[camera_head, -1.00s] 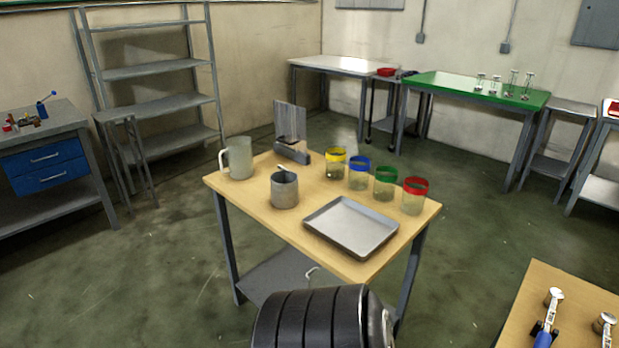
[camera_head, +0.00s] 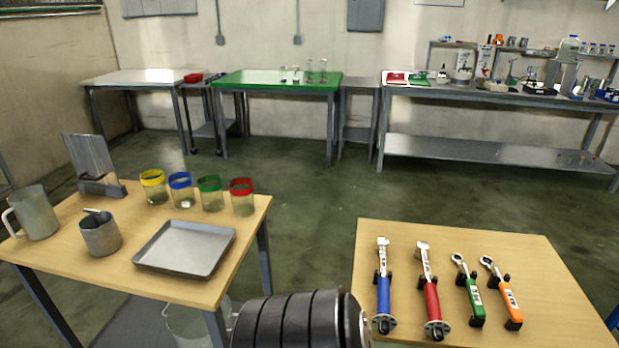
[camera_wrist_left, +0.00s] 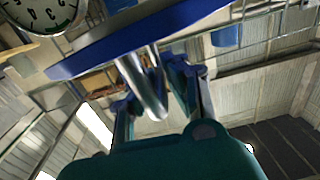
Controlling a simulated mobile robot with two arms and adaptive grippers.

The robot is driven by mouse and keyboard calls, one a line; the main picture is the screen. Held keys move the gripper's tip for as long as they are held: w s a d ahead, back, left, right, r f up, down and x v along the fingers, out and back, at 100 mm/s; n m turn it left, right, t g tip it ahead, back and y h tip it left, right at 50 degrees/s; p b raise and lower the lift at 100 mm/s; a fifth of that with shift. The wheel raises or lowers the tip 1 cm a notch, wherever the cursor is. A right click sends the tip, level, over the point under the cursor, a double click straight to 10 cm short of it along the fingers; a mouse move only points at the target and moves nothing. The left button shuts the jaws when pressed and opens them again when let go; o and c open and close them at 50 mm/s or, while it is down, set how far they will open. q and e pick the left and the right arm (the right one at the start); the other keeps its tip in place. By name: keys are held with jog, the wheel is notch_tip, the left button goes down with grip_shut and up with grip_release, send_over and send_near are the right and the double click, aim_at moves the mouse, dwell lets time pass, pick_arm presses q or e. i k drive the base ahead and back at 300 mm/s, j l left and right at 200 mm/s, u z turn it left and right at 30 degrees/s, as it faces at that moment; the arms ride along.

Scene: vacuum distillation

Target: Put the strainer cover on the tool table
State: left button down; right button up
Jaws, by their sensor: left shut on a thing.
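In the left wrist view my left gripper (camera_wrist_left: 152,92) is shut on a grey metal grip under a broad blue-edged, plate-like piece, which I take to be the strainer cover (camera_wrist_left: 170,36). The piece is held up in the air and is partly cut off by the top of the picture. In the head view the tool table (camera_head: 545,325) is the light wooden table at the lower right. A row of tools with blue, red (camera_head: 432,300), green and orange handles lies on it. Neither gripper nor the cover shows in the head view.
A second wooden table (camera_head: 190,293) at left carries a jug (camera_head: 34,213), a mug (camera_head: 100,234), a tray (camera_head: 186,248) and several colour-rimmed jars (camera_head: 210,193). A floor gap separates the tables.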

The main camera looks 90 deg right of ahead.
aim_at(564, 303)
jog(key=k+z, duration=0.2)
jog(key=z, duration=0.2)
jog(key=k+z, duration=0.15)
jog(key=z, duration=0.25)
jog(key=k+l+z, duration=0.15)
jog(key=z, duration=0.2)
jog(key=k+l+z, duration=0.15)
jog(key=z, duration=0.25)
jog(key=k+l+z, duration=0.35)
jog(key=l, duration=0.25)
jog(key=k+l+z, duration=0.2)
jog(key=l, duration=0.15)
jog(key=k+l+z, duration=0.2)
jog(key=l, duration=0.2)
jog(key=l+z, duration=0.15)
jog(key=l, duration=0.2)
jog(key=k+l, duration=0.15)
jog(key=l, duration=0.35)
jog(key=k+l, duration=0.1)
jog(key=l, duration=0.35)
jog(key=k+l, duration=0.15)
jog(key=l, duration=0.35)
jog(key=k+l+z, duration=0.1)
jog(key=l, duration=0.35)
jog(key=k+l, duration=0.15)
jog(key=l, duration=0.35)
